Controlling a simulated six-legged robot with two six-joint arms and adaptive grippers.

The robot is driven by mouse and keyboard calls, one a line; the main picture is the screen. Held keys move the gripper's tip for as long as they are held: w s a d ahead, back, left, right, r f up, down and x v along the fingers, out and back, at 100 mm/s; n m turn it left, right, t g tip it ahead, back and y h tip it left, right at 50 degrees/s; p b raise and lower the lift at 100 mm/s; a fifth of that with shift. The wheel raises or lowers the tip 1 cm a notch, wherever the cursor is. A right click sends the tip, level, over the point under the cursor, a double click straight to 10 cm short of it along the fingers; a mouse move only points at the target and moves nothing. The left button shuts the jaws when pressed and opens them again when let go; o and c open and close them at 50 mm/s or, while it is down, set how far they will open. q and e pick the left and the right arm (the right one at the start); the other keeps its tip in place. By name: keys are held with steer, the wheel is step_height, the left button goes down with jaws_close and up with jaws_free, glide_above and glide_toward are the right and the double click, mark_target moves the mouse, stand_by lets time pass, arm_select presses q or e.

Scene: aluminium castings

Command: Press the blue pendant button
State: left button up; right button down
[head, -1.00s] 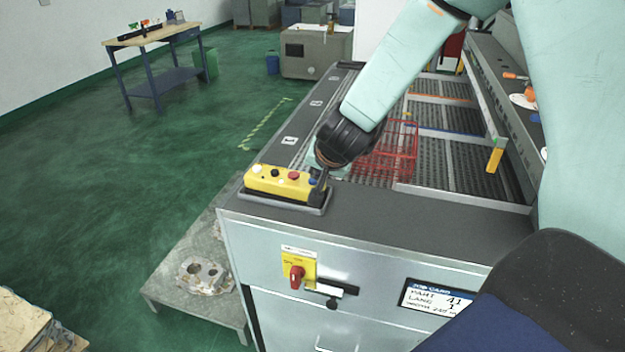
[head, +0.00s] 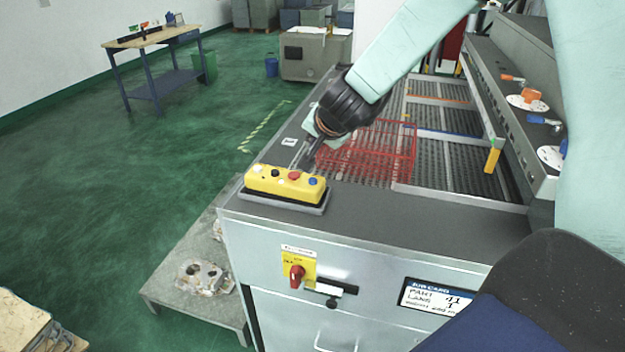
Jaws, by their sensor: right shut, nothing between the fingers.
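The yellow pendant (head: 283,187) lies in a dark tray (head: 262,199) at the near left corner of the machine top. Its row of buttons shows white, black, red and blue, with the blue button (head: 312,181) at the right end. My right gripper (head: 305,164) is shut and empty. Its fingertips are just behind the pendant, above and behind the blue and red buttons, and look apart from them. The blue button is fully visible. My left gripper is not in view.
A red wire basket (head: 372,152) stands on the roller lanes behind my right gripper. A red rotary switch (head: 296,277) and a job card (head: 436,298) are on the machine front. A casting (head: 203,277) lies on a low platform at left. Green floor is open farther left.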

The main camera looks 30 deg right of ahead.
steer(key=b, duration=0.5)
glide_above(314, 181)
step_height(314, 181, down, 6)
steer(key=shift+d+r, duration=0.1)
steer(key=shift+r, duration=0.15)
steer(key=shift+s+a+f+b, duration=0.2)
steer(key=shift+f+b, duration=0.4)
steer(key=shift+b, duration=0.25)
steer(key=shift+w+d+f, duration=0.2)
steer(key=shift+w+f, duration=0.05)
steer(key=shift+s+a+r, duration=0.15)
steer(key=shift+s+a, duration=0.05)
steer(key=shift+s, duration=0.05)
steer(key=shift+w+d, duration=0.15)
steer(key=shift+w, duration=0.05)
steer(key=shift+s, duration=0.15)
steer(key=shift+f, duration=0.35)
steer(key=shift+f+b, duration=0.2)
steer(key=shift+b, duration=0.15)
